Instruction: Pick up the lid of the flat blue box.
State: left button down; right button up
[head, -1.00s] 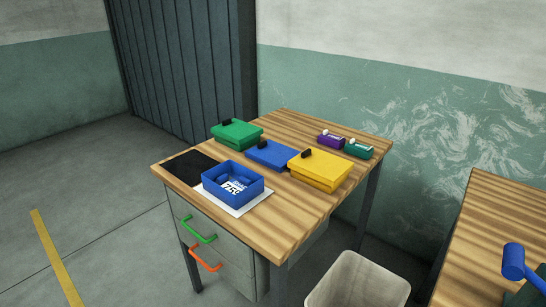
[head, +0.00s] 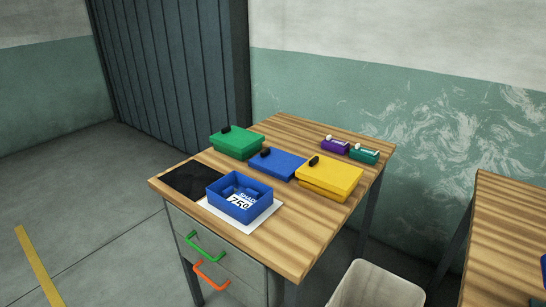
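A flat blue box (head: 277,164) with a small black knob (head: 265,152) on top lies on the wooden table, between a green box and a yellow box. In front of it an open blue box (head: 239,196) with printed white labels inside stands on a white sheet. Neither of my grippers shows in the head view.
A green box (head: 236,144) and a yellow box (head: 329,179), each with a black knob, flank the flat blue one. Small purple (head: 334,146) and teal (head: 364,155) items sit at the back right. A black mat (head: 196,180) lies at left. A bin (head: 376,286) stands on the floor in front.

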aim_at(282, 165)
jog(key=i+j+z, duration=0.1)
jog(key=j, duration=0.3)
jog(key=i+j+z, duration=0.1)
jog(key=j, duration=0.3)
jog(key=i+j, duration=0.25)
jog(key=j, duration=0.15)
jog(key=i+j+z, duration=0.15)
jog(key=j, duration=0.25)
jog(key=j+z, duration=0.1)
jog(key=j, duration=0.3)
jog(key=i+j+z, duration=0.1)
jog(key=j, duration=0.35)
jog(key=i, duration=0.05)
